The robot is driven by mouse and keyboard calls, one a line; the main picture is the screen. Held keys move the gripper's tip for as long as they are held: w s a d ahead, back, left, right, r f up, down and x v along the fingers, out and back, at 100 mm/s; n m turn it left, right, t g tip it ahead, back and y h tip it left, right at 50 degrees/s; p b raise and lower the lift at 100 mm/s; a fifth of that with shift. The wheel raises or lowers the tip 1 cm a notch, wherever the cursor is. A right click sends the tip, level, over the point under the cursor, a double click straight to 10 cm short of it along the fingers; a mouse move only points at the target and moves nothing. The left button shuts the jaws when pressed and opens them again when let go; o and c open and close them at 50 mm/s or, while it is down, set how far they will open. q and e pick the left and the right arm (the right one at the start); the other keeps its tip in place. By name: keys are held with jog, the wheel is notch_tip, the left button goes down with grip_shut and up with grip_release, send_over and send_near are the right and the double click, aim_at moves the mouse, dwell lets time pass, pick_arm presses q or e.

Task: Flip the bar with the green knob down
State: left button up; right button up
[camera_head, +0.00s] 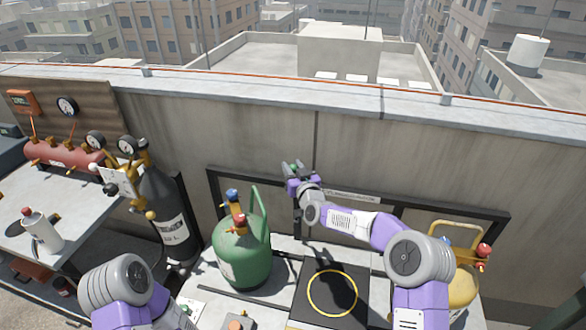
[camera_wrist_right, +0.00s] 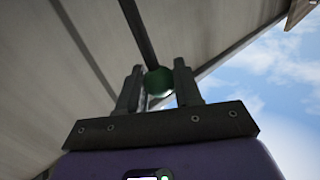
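The green knob (camera_head: 294,166) is at the upper end of the black frame on the parapet wall. It also shows in the right wrist view (camera_wrist_right: 158,82), at the end of a dark bar (camera_wrist_right: 137,30). My right gripper (camera_head: 297,169) is at the knob. In the right wrist view its two fingers (camera_wrist_right: 158,90) stand close on either side of the knob and appear shut on it. The bar is mostly hidden behind the gripper in the head view. My left arm shows at the bottom left, but its gripper is outside the picture.
A green gas cylinder (camera_head: 242,250) stands left of my right arm, and a yellow one (camera_head: 462,285) is partly behind it. A black pad with a yellow ring (camera_head: 333,293) lies between. A dark cylinder (camera_head: 168,215) and a side table (camera_head: 85,225) are at the left.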

grip_shut()
jog(key=shift+s+a+f+b, duration=0.2)
jog(key=shift+s+b, duration=0.15)
jog(key=shift+s, duration=0.15)
jog(key=s+a+f+n+t+b, duration=0.1)
jog(key=s+a+f, duration=0.1)
jog(key=s+f, duration=0.2)
jog(key=s+a+f+t+y+b, duration=0.1)
jog(key=s+a+f+b, duration=0.1)
jog(key=s, duration=0.9)
jog(key=shift+a+f+n+b, duration=0.3)
jog(key=shift+a+f+n, duration=0.15)
jog(key=shift+f, duration=0.8)
jog(key=shift+s, duration=0.1)
jog(key=o, duration=0.8)
grip_release()
